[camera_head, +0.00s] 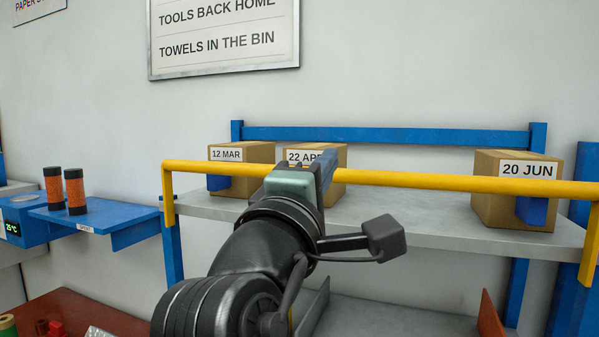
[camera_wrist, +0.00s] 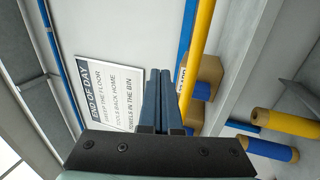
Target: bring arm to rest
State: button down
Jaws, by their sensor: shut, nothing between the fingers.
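My arm rises from the bottom of the head view. My gripper (camera_head: 326,168) is raised in front of the shelf and overlaps the yellow rail (camera_head: 430,179) and the middle box in the picture. Whether it touches the rail I cannot tell. In the wrist view the two blue-grey fingers (camera_wrist: 158,88) lie together, shut, with nothing between them. Their tips point up toward the wall. The yellow rail also shows just right of the fingers in the wrist view (camera_wrist: 197,62).
A grey shelf (camera_head: 420,232) holds cardboard boxes labelled 12 MAR (camera_head: 257,153), 22 APR (camera_head: 338,158) and 20 JUN (camera_head: 487,208). Two orange-black cylinders (camera_head: 75,190) stand on a blue side shelf (camera_head: 110,219) at left. A wall sign (camera_head: 222,38) hangs above.

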jog(key=s+f+m+t+y+b, duration=0.2)
jog(key=s+m+t+y+b, duration=0.4)
jog(key=s+m, duration=0.8)
jog(key=shift+s+a+f+t+y+b, duration=0.3)
jog(key=shift+s+a+f+t+b, duration=0.1)
jog(key=shift+s+b, duration=0.3)
